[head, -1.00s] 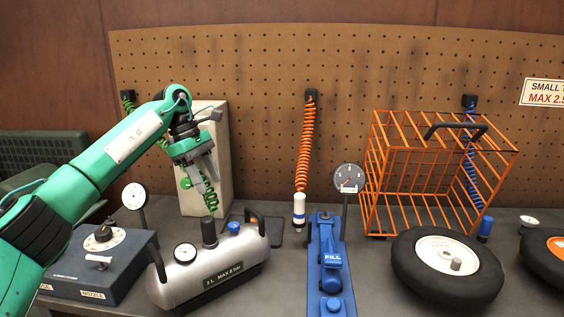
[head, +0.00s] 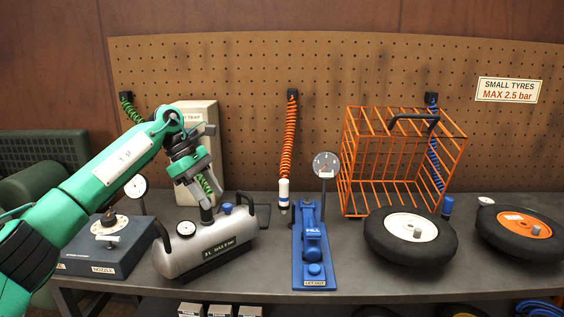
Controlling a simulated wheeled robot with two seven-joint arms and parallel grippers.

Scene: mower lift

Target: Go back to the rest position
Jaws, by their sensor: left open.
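My left gripper (head: 194,191) is open at the end of the green arm that comes in from the left. It appears in front of the beige trap block and just above the silver tank (head: 205,248). A green coiled hose (head: 205,184) shows behind and between its fingers; I cannot tell whether they touch it. I see nothing held in the gripper. My right gripper is not in view.
The workbench holds a dark blue nozzle box (head: 105,256), a blue foot pump (head: 312,250), an orange wire cage (head: 375,205), a white-hubbed wheel (head: 380,248) and an orange-hubbed wheel (head: 500,243). An orange coiled hose (head: 290,135) hangs from the pegboard (head: 350,70). Boxes sit below the bench.

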